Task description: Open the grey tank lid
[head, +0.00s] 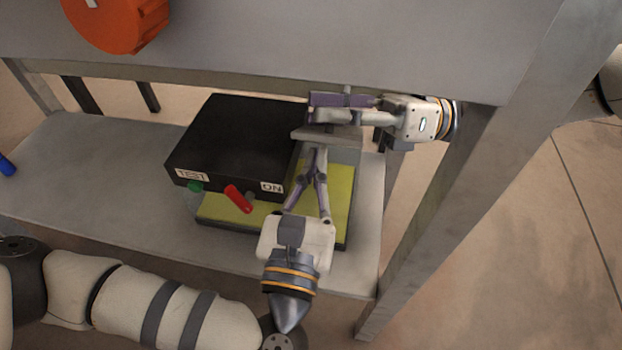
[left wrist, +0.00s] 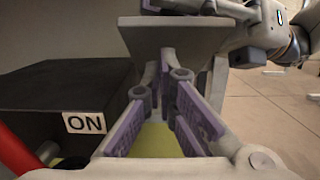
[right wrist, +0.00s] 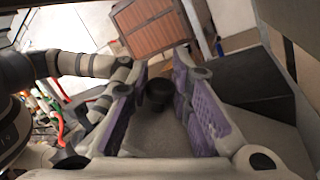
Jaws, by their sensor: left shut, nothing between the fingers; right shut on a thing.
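The grey tank lid (head: 343,140) is beside the black box on the shelf, partly covered by my grippers. It fills the upper middle of the left wrist view (left wrist: 165,40) and is also in the right wrist view (right wrist: 160,140). A dark round knob (right wrist: 159,92) stands on it. My right gripper (head: 322,106) reaches in from the right above the lid, its fingers on both sides of the knob and shut on it. My left gripper (head: 316,149) is shut and empty, its fingertips at the near edge of the lid. Contact there is unclear.
The black box (head: 235,135) has TEST and ON labels, a red lever (head: 238,198) and a green knob (head: 195,187). A yellow-green base (head: 340,195) lies below. A grey table top (head: 300,40) overhangs behind; a table leg (head: 440,210) stands right.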

